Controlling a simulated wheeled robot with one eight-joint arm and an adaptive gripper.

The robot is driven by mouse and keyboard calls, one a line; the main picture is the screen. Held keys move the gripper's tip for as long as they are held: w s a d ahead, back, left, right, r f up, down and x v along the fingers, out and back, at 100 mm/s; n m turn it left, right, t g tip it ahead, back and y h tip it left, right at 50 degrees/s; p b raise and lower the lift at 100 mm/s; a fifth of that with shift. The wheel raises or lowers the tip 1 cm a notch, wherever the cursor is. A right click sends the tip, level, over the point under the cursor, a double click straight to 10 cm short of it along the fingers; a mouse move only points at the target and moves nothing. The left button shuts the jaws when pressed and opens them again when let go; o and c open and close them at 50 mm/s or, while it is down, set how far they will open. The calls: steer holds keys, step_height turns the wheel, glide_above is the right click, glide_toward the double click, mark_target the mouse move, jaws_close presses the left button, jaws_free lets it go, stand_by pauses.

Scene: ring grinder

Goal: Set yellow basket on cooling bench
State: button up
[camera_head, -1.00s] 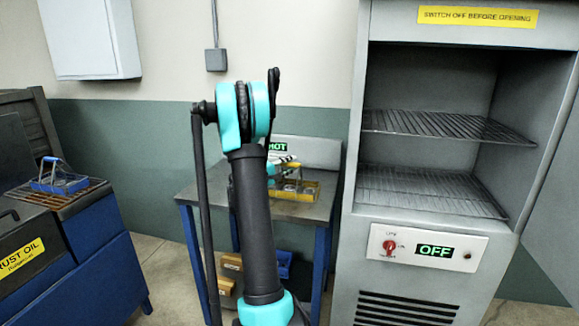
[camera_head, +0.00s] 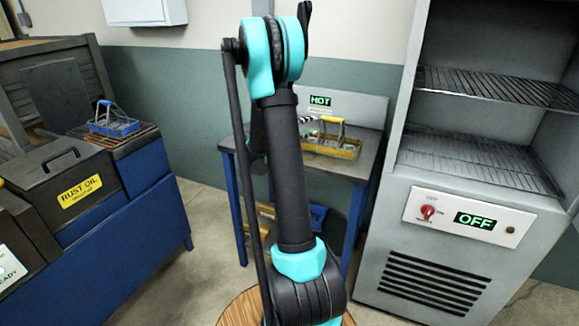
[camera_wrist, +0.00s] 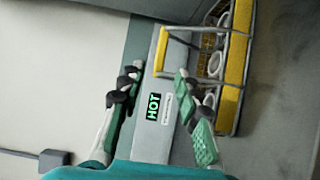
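The yellow basket (camera_head: 347,153) stands upright on the bench (camera_head: 368,166) with the HOT sign (camera_head: 320,101). It has a raised handle with a yellow grip and holds several grey rings. In the wrist view the basket (camera_wrist: 236,70) is at the upper right, and its yellow grip lies just beyond my fingertips. My gripper (camera_wrist: 156,72) is open, its two fingers apart with nothing between them. In the head view my arm hides most of the gripper, beside the basket's left side.
A grey oven (camera_head: 455,215) with empty wire shelves and an OFF display stands right of the bench. On the left, a blue basket (camera_head: 112,124) sits on a rack beside the RUST OIL tank (camera_head: 62,183). Brown and blue bins are under the bench.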

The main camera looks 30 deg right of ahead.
steer(key=s+a+f+y, duration=0.5)
steer(key=s+a, duration=0.3)
steer(key=a, duration=0.2)
steer(key=s+a+f+m+t+y, duration=0.1)
steer(key=s+a+f+y, duration=0.5)
steer(key=s+a, duration=0.3)
steer(key=s+a+f+y, duration=0.5)
steer(key=s+a, duration=0.4)
steer(key=a, duration=0.3)
steer(key=shift+s+a+f+m+y, duration=0.25)
steer(key=shift+f+m+y, duration=0.15)
steer(key=shift+y, duration=0.5)
